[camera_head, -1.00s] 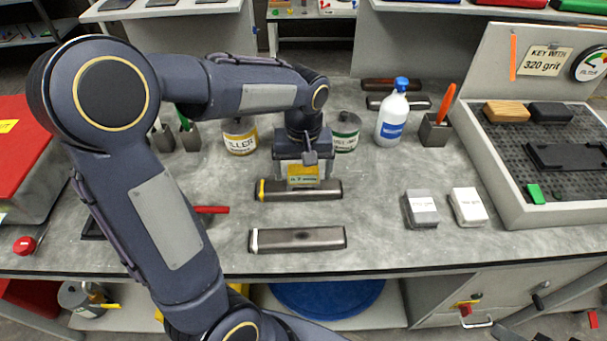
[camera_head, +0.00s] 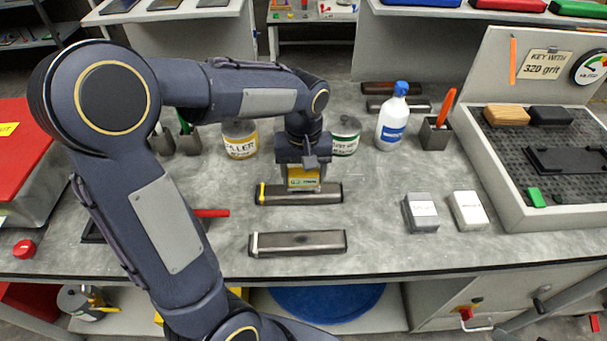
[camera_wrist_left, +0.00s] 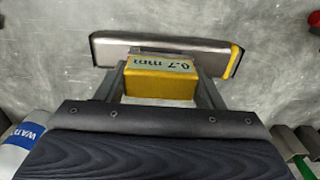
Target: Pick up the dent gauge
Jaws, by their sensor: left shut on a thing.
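The dent gauge is a yellow block (camera_head: 303,177) with a pale label, reading "0.7 mm" in the left wrist view (camera_wrist_left: 160,78). My left gripper (camera_head: 303,183) points down at mid-bench and is shut on it, one finger on each side. Just beyond the fingertips lies a dark metal bar with a yellow end band (camera_head: 320,195), also in the left wrist view (camera_wrist_left: 185,52). I cannot tell whether the gauge touches this bar. My right gripper is in neither view.
A second bar with a white band (camera_head: 298,243) lies nearer the bench front. Grey (camera_head: 420,212) and white blocks (camera_head: 468,211) lie right, beside a raised tray (camera_head: 520,215).

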